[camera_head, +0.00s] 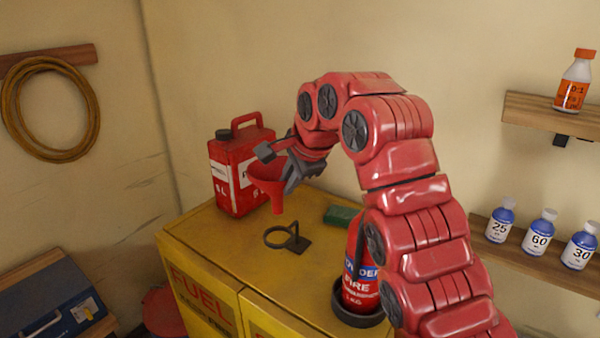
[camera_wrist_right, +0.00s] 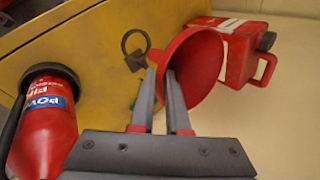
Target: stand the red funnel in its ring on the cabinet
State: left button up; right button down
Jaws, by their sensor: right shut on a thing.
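The red funnel (camera_head: 268,180) is held by my right gripper (camera_head: 280,170), which is shut on it near the rim. In the head view the funnel is upright, spout down, above the yellow cabinet (camera_head: 207,232). The black ring (camera_head: 281,238) on its stand sits on the cabinet top, a little below and to the right of the spout, and is empty. In the right wrist view the funnel (camera_wrist_right: 201,68) shows its open mouth, with the right gripper fingers (camera_wrist_right: 158,88) at its wall; the ring (camera_wrist_right: 135,42) lies beyond. My left gripper is not in view.
A red fuel can (camera_head: 232,172) stands at the cabinet's back left, close to the funnel. A green block (camera_head: 341,216) lies right of the ring. A red fire extinguisher (camera_head: 357,275) stands in a black holder at the right. Shelves with bottles (camera_head: 540,232) are on the right wall.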

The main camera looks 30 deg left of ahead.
jog(key=shift+w+f+b, duration=0.1)
jog(key=shift+f+b, duration=2.2)
jog(key=shift+f, duration=0.45)
jog(key=shift+f+b, duration=0.25)
jog(key=shift+b, duration=0.2)
notch_tip(320, 180, down, 7)
jog(key=b, duration=0.6)
dwell(0.5)
